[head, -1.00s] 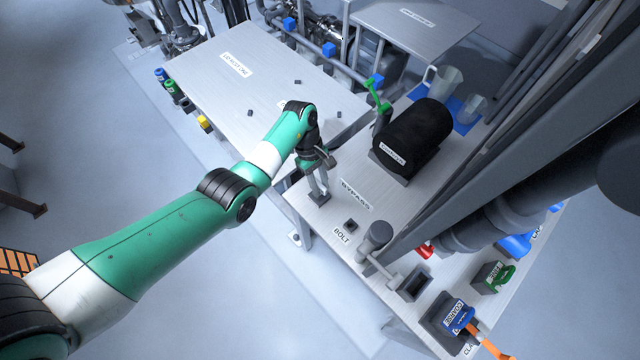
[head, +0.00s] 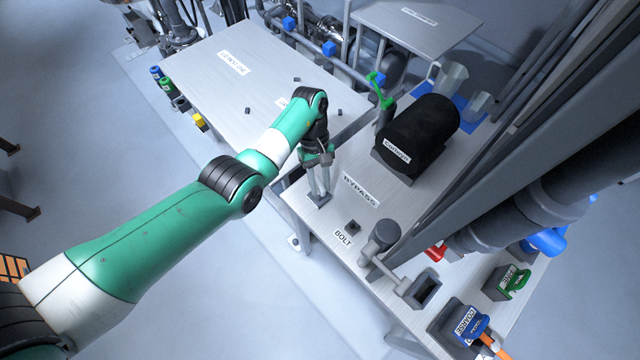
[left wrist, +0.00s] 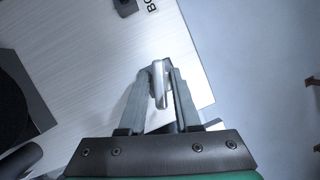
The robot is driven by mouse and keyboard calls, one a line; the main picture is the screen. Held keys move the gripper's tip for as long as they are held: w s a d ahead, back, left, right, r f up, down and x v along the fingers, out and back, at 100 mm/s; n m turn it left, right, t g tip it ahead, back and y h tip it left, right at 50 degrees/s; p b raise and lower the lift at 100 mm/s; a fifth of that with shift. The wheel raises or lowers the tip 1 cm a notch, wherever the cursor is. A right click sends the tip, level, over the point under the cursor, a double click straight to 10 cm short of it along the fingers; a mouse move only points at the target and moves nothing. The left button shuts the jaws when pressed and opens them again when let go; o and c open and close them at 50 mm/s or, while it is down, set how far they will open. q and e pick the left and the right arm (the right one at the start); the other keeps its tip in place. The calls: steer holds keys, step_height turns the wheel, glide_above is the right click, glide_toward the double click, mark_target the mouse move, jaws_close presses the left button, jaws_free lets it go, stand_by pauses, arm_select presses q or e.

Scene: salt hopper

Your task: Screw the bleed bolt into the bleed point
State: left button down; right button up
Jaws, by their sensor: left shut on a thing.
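A dark block (head: 353,227) sits beside the BOLT label (head: 343,238). The bleed point is not clearly visible. My right gripper is not in view.
A grey post-like fitting (head: 382,235) stands to the right, near thick dark pipes. A second table (head: 235,85) lies at the back left.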

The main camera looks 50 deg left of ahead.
mark_target(320, 182)
arm_select(q)
steer(key=c, duration=0.5)
jaws_free()
steer(key=p+v, duration=0.1)
steer(key=v, duration=0.5)
steer(key=b+v, duration=0.1)
steer(key=v, duration=0.4)
steer(key=shift+a+r, duration=0.1)
steer(key=shift+r, duration=0.2)
steer(key=shift+c, duration=0.5)
